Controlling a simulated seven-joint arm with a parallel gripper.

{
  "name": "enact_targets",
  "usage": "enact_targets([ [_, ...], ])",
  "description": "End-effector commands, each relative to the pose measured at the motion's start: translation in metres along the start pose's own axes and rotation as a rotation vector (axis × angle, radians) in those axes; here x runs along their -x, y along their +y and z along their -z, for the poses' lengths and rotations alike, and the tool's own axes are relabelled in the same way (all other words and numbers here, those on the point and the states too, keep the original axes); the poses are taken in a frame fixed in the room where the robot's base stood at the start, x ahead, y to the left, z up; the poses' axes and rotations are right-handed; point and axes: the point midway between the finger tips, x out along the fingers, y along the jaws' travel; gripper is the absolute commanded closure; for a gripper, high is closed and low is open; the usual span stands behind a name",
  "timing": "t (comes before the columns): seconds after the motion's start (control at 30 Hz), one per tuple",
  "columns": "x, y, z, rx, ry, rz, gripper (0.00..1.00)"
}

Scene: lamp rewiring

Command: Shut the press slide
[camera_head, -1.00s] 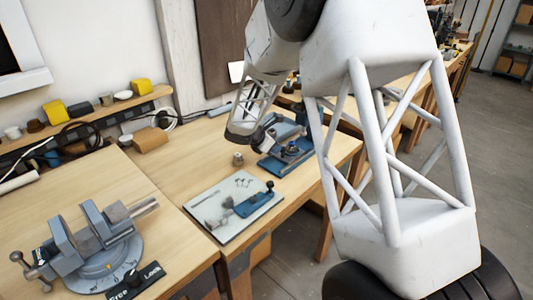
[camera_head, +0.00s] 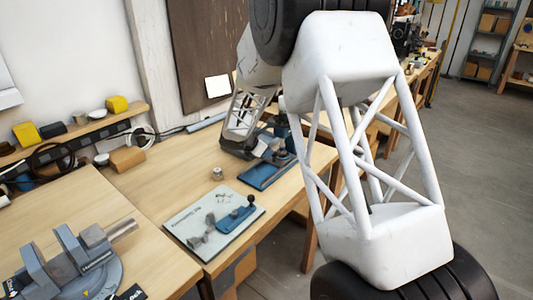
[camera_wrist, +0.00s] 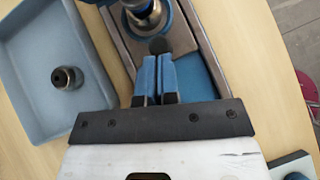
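The press (camera_head: 268,172) stands on the bench with a blue base, partly hidden by my arm in the head view. In the wrist view its grey-edged slide frame (camera_wrist: 200,62) holds a blue round part (camera_wrist: 150,20) and a dark upright metal part. My gripper (camera_wrist: 157,58) points into this area, its two blue fingers close together. In the head view my gripper (camera_head: 262,150) is small, over the press.
A blue-grey tray (camera_wrist: 30,110) with a metal fitting (camera_wrist: 66,77) lies left of the press in the wrist view. A board with a blue tool (camera_head: 190,238), a small metal cylinder (camera_head: 217,173) and a grey vise (camera_head: 75,262) are on the benches. Bare wood lies between them.

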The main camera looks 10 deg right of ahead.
Motion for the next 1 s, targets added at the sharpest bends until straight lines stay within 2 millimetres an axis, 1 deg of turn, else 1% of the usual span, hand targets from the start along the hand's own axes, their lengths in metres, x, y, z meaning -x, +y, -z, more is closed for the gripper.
enact_targets([
  [0.07,0.000,-0.001,0.003,0.001,0.000,0.004,1.00],
  [0.17,0.007,-0.001,0.008,0.002,0.000,0.002,1.00],
  [0.4,0.033,0.000,0.029,0.001,0.000,-0.002,1.00],
  [0.6,0.069,0.000,0.027,0.000,0.000,-0.003,1.00],
  [0.8,0.101,0.000,0.027,0.000,0.000,-0.002,1.00],
  [0.9,0.114,0.001,0.027,0.001,0.001,-0.003,1.00],
  [1.0,0.122,0.000,0.027,0.001,0.000,-0.002,1.00],
])
